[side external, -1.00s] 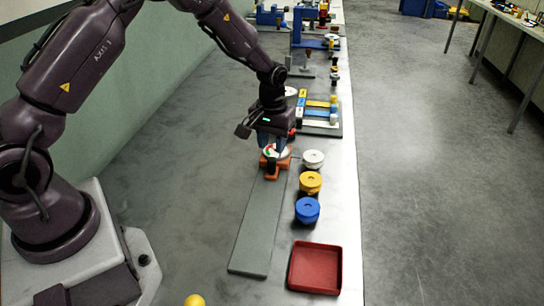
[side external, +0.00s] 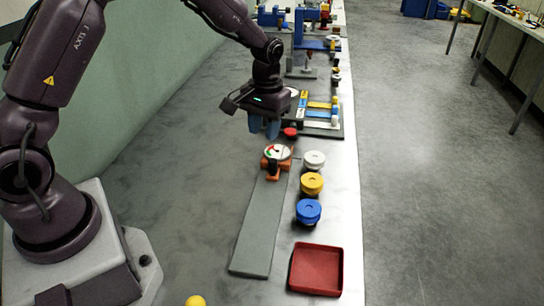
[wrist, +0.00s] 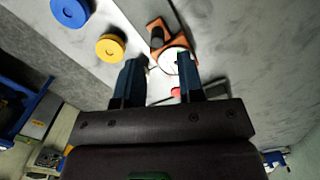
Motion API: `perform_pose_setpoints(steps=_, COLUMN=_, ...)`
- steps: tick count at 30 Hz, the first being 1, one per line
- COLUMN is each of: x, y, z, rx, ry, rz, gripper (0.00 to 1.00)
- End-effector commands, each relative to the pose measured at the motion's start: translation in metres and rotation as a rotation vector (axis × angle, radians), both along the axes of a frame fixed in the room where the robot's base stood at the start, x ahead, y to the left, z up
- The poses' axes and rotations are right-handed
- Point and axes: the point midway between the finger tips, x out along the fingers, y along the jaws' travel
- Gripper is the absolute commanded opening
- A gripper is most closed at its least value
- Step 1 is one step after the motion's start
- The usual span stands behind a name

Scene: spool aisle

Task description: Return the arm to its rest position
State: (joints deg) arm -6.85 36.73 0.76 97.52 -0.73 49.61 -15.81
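My gripper (side external: 264,128) hangs above and a little behind the orange stand in the side external view. Its two blue fingers point down, apart, with nothing held between them. In the wrist view the fingers (wrist: 160,64) are also spread, and an orange stand (wrist: 157,29) with a white round dial face lies beyond their tips. In the side view the orange stand (side external: 271,167) carries a white dial (side external: 277,152) with red and green marks, on the end of a long grey strip (side external: 258,225).
White (side external: 314,160), yellow (side external: 311,183) and blue (side external: 308,211) spools line the table edge. A red tray (side external: 316,270) lies in front. A rack of coloured bars (side external: 318,109) and a red knob (side external: 290,132) are near the gripper. Blue fixtures (side external: 312,44) stand farther back.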

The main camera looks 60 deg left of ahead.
Motion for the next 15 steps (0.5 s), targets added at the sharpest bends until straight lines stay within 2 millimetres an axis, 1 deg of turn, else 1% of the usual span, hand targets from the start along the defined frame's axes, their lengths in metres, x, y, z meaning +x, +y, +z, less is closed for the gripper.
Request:
perform_pose_setpoints(steps=1, x=-0.011, y=-0.003, z=0.015, rx=-0.002, ry=-0.009, rz=-0.031, gripper=0.35)
perform_pose_setpoints(steps=5, x=-0.040, y=-0.012, z=0.050, rx=-0.002, ry=-0.036, rz=-0.111, gripper=0.35)
perform_pose_setpoints(steps=9, x=-0.077, y=-0.022, z=0.089, rx=0.004, ry=-0.088, rz=-0.193, gripper=0.35)
perform_pose_setpoints(steps=12, x=-0.106, y=-0.029, z=0.115, rx=0.013, ry=-0.140, rz=-0.249, gripper=0.35)
perform_pose_setpoints(steps=15, x=-0.134, y=-0.036, z=0.136, rx=0.026, ry=-0.198, rz=-0.298, gripper=0.35)
